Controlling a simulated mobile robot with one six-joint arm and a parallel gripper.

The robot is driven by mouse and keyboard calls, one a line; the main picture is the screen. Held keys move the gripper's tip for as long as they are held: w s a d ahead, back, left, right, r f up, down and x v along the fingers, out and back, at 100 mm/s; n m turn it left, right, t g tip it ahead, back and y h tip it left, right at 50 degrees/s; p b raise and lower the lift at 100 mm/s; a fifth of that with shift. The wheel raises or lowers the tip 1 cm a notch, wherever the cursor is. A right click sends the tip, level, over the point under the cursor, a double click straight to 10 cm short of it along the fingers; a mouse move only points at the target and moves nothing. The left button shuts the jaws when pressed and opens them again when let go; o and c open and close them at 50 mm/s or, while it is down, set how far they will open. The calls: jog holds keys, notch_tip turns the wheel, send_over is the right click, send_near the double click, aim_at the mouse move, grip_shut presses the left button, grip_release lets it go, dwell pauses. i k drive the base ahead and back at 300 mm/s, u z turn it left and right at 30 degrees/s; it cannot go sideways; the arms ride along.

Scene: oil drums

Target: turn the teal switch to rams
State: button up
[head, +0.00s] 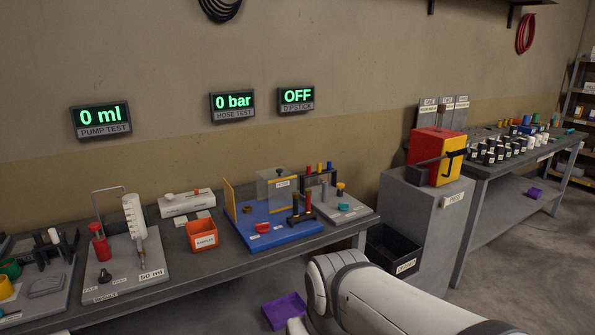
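I cannot make out a switch that is clearly teal, nor any label reading rams. A small teal item (569,131) lies at the far right end of the right bench (487,168), but it is too small to tell what it is. My arm comes in from the lower right and crosses the bottom middle of the head view. My gripper is not visible.
The left bench (190,262) holds a syringe stand (135,215), an orange bin (204,237) and a blue-based rig (283,232). A red and yellow press (436,155) stands on a grey cabinet (421,220). A purple tray (285,310) is on the floor.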

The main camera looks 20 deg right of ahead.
aim_at(342, 206)
jog(key=z, duration=0.95)
jog(key=k, duration=0.6)
jog(key=u, duration=0.35)
jog(key=i, duration=1.5)
jog(key=u, duration=0.05)
